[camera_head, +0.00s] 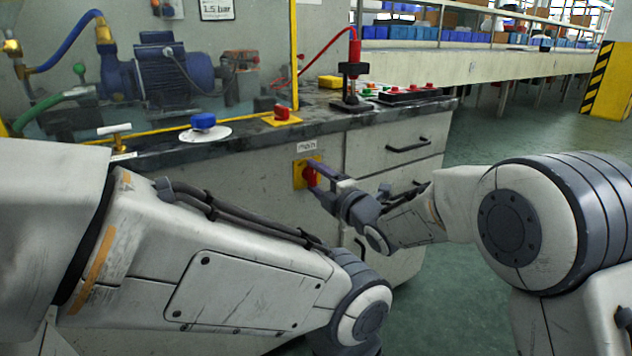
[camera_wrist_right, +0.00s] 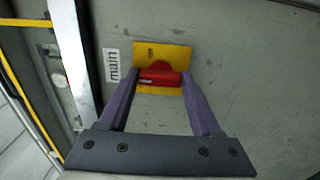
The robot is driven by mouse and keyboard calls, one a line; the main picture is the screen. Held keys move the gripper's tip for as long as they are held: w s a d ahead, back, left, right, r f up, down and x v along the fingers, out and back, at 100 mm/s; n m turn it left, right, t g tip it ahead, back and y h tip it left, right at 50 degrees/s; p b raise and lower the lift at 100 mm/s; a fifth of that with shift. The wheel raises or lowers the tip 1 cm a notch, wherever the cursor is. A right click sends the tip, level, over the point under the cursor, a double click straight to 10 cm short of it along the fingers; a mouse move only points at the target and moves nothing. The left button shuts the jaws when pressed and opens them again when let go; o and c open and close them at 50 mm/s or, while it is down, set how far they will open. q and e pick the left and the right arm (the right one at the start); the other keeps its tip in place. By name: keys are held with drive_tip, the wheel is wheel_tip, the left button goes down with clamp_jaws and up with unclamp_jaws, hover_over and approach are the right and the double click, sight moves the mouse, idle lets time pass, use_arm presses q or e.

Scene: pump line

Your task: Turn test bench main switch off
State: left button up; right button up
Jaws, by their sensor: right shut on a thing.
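The main switch is a red rotary handle (camera_head: 309,176) on a yellow plate (camera_head: 298,174), set in the front of the test bench below a white label reading "main" (camera_head: 306,146). In the right wrist view the red handle (camera_wrist_right: 160,77) lies between the fingertips, on the yellow plate (camera_wrist_right: 176,55) beside the "main" label (camera_wrist_right: 111,65). My right gripper (camera_head: 318,170) is shut on the handle, one finger at each end of it. My left arm crosses the lower left of the head view, and its gripper does not show.
A blue pump motor (camera_head: 168,77) stands behind. Drawers (camera_head: 405,147) lie to the right of the switch. The floor at right is clear.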

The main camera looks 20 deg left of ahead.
drive_tip(key=shift+f, duration=0.1)
drive_tip(key=o, duration=1.4)
drive_tip(key=shift+p+v, duration=1.3)
drive_tip(key=shift+v, duration=3.95)
